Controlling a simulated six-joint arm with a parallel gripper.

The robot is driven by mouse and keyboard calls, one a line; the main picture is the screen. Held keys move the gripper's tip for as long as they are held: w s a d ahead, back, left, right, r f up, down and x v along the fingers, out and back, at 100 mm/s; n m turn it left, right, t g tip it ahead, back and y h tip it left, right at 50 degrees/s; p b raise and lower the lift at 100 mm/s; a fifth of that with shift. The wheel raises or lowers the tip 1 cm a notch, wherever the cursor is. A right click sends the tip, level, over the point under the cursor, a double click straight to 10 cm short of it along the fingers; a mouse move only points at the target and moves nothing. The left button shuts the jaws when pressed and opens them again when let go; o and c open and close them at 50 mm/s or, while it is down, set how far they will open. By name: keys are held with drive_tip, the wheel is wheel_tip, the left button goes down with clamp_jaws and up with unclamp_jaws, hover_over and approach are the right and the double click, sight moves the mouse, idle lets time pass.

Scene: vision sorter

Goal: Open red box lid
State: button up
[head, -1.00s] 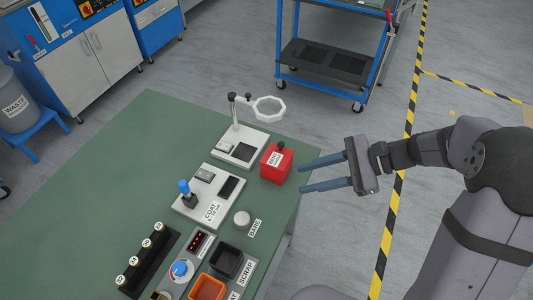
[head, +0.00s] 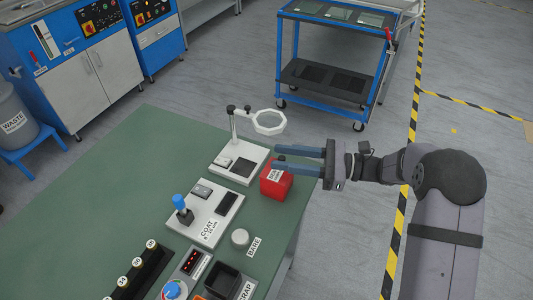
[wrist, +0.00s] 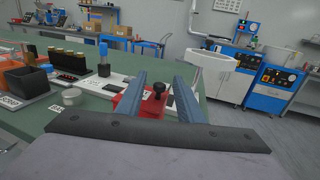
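The red box (head: 276,186) stands near the right edge of the green table, with a white label on its face. In the wrist view the red box (wrist: 128,103) shows between and below my fingers, with a black knob (wrist: 158,90) on top. The lid looks closed. My gripper (head: 276,157) is open, with its two long blue-grey fingers pointing left above the box.
A white stand with a ring magnifier (head: 238,162) is just behind the box. A white coat gauge (head: 207,212) with a blue-topped post, a round silver piece (head: 240,238) and a black bin (head: 222,281) stand to the left and front.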

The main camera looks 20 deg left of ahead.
drive_tip(key=x, duration=0.5)
drive_tip(key=shift+p, duration=0.35)
clamp_jaws()
